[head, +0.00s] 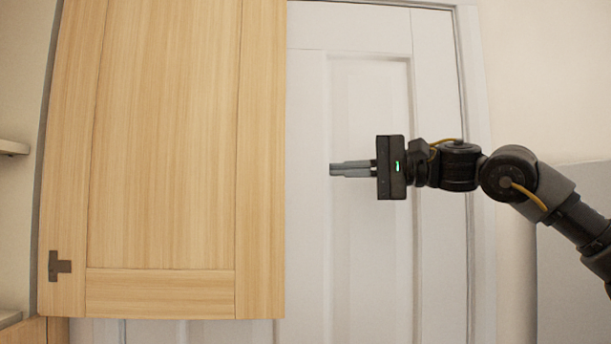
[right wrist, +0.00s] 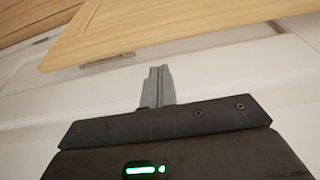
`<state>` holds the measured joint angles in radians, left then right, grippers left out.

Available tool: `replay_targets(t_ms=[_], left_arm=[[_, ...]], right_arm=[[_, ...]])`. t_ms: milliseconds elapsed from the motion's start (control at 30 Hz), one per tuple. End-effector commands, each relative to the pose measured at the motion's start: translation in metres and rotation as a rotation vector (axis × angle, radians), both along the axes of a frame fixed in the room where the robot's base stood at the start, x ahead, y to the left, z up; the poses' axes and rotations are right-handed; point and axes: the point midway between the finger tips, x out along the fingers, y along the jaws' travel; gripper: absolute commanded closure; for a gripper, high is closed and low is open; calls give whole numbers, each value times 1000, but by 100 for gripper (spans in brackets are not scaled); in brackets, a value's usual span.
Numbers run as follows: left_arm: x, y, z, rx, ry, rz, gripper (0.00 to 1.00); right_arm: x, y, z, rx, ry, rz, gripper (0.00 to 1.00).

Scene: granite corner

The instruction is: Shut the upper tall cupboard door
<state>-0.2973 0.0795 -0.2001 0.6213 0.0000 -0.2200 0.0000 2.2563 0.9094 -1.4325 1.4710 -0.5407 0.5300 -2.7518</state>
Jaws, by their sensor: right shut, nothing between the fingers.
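The upper tall cupboard door (head: 165,150) is a light wood framed panel. It stands open and fills the left middle of the head view, with a dark hinge (head: 59,265) at its lower left. In the right wrist view the door (right wrist: 190,25) crosses the top, beyond the fingertips. My right gripper (head: 335,169) is to the right of the door's free edge in the head view, fingers shut, empty and pointing left. It shows in the right wrist view (right wrist: 159,72) with a gap in the picture between fingertips and door. My left gripper is out of view.
A white panelled room door (head: 370,110) in a white frame stands behind the wood door and my right gripper. Pale shelf edges (head: 12,147) show at the far left. Another wood front (head: 33,331) shows at the lower left. A grey bar (right wrist: 105,63) shows by the door's edge.

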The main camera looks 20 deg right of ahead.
Motion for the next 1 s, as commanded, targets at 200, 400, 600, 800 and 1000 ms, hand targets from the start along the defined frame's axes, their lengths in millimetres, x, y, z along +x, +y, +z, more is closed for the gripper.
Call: replay_targets(t_ms=[200, 400, 600, 800, 1000], left_arm=[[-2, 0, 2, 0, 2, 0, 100], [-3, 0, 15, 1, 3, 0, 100], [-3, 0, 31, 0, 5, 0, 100], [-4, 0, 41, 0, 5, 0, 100], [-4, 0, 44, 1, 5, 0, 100]], right_arm=[[3, 0, 2, 0, -5, -9, 100], [16, 23, 5, -1, -4, -6, 100], [34, 53, 5, -1, -3, -6, 100], [48, 74, 4, 1, -4, -8, 100], [53, 82, 2, 1, -4, -8, 100]])
